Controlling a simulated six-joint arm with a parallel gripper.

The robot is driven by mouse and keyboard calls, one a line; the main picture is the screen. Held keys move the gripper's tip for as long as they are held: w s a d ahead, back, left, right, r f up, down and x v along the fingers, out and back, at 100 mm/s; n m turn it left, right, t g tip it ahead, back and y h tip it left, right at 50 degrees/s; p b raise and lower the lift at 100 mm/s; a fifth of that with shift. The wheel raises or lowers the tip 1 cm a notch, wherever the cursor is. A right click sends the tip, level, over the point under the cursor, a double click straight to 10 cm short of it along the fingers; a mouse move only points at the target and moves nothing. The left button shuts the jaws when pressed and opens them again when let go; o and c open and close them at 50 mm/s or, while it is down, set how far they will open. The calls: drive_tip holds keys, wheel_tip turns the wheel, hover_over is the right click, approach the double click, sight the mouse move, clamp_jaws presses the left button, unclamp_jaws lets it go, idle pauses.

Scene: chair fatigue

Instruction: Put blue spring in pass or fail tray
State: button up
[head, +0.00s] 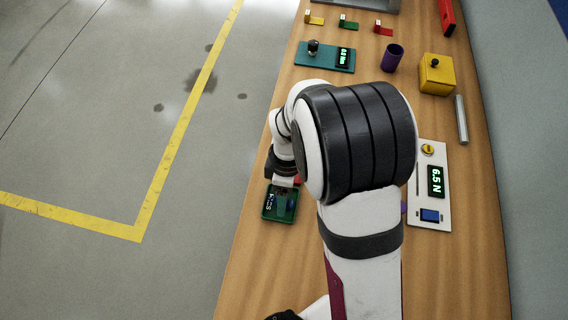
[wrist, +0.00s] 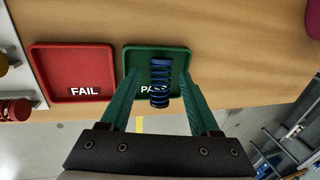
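The blue spring (wrist: 160,82) is between my gripper's fingers in the wrist view, over the green PASS tray (wrist: 178,58). Bare gaps show on both sides of the spring, so my gripper (wrist: 160,78) is open around it and apart from it. The spring seems to rest in the PASS tray. The red FAIL tray (wrist: 75,50) lies just left of it, empty. In the head view the green tray (head: 268,212) is under my gripper (head: 283,190). The red tray is mostly hidden behind my arm there.
A white force tester (head: 445,208) reading 6.5 N stands to the right. A teal gauge plate (head: 310,59), a purple cup (head: 392,58) and a yellow box (head: 437,76) stand farther back. A red spring (wrist: 14,109) is at the wrist view's left edge. Table is bare near the front.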

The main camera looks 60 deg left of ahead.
drive_tip(key=shift+r, duration=0.1)
drive_tip(key=v, duration=1.3)
drive_tip(key=w+d+r+m+y, duration=0.1)
drive_tip(key=w+d+r+m, duration=0.35)
drive_tip(key=d+m, duration=0.3)
drive_tip(key=w+d+r+m+y, duration=0.1)
drive_tip(key=d+r+m, duration=0.1)
drive_tip(key=d+m, duration=0.5)
drive_tip(key=d+r+m+y, duration=0.1)
drive_tip(key=d+r+m, duration=0.1)
drive_tip(key=d+m, duration=0.55)
drive_tip(key=s+d+f+m+t, duration=0.1)
drive_tip(key=s+d+m, duration=0.5)
drive_tip(key=d+m, duration=0.3)
drive_tip(key=shift+d+f+m+y, duration=0.25)
drive_tip(key=shift+d+m+y, duration=0.05)
drive_tip(key=shift+m, duration=0.6)
drive_tip(key=shift+w, duration=0.1)
